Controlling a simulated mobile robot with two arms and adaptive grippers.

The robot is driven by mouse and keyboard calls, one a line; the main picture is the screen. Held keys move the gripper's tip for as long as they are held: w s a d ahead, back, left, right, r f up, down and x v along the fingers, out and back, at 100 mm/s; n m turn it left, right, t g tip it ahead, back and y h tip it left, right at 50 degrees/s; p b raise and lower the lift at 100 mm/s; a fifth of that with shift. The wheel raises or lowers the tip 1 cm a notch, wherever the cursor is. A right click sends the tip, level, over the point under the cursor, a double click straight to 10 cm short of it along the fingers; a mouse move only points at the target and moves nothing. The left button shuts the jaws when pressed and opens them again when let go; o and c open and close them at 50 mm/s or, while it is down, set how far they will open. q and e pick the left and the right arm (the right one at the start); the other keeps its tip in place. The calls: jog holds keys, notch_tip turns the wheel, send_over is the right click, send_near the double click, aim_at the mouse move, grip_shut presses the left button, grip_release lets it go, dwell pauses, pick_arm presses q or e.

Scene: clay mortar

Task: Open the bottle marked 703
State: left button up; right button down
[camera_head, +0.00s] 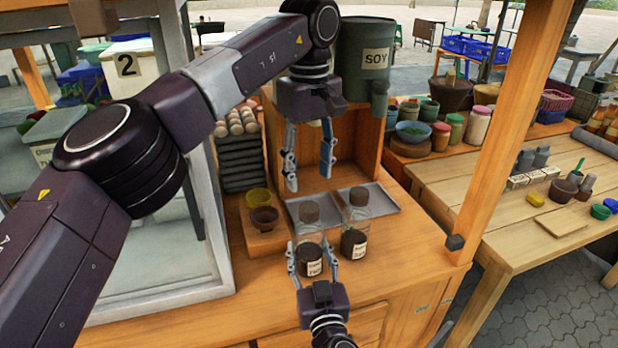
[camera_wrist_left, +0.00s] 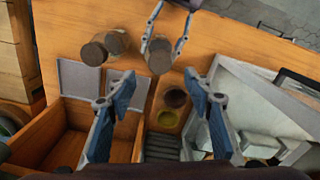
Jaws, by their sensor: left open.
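Two clear glass bottles with brown caps and dark contents stand side by side on the wooden counter, a left bottle (camera_head: 309,242) and a right bottle (camera_head: 355,230). Each has a pale label too small to read surely. In the left wrist view their caps show from above, the left bottle's cap (camera_wrist_left: 159,55) and the right bottle's cap (camera_wrist_left: 95,53). My right gripper (camera_head: 312,248) reaches from the front with its fingers closed on both sides of the left bottle. My left gripper (camera_head: 308,178) points down, open and empty, above and behind the left bottle. Its fingers (camera_wrist_left: 161,92) frame the wrist view.
Two grey trays (camera_head: 384,206) lie behind the bottles before an open wooden box (camera_head: 347,133). Yellow (camera_head: 258,197) and brown (camera_head: 264,219) bowls stand left of the bottles. A glass-sided cabinet stands farther left, a wooden post (camera_head: 512,130) right. The counter right of the bottles is clear.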

aim_at(309, 206)
pick_arm(q)
jog(key=m, duration=0.7)
jog(key=shift+m, duration=0.3)
jog(key=shift+f, duration=4.05)
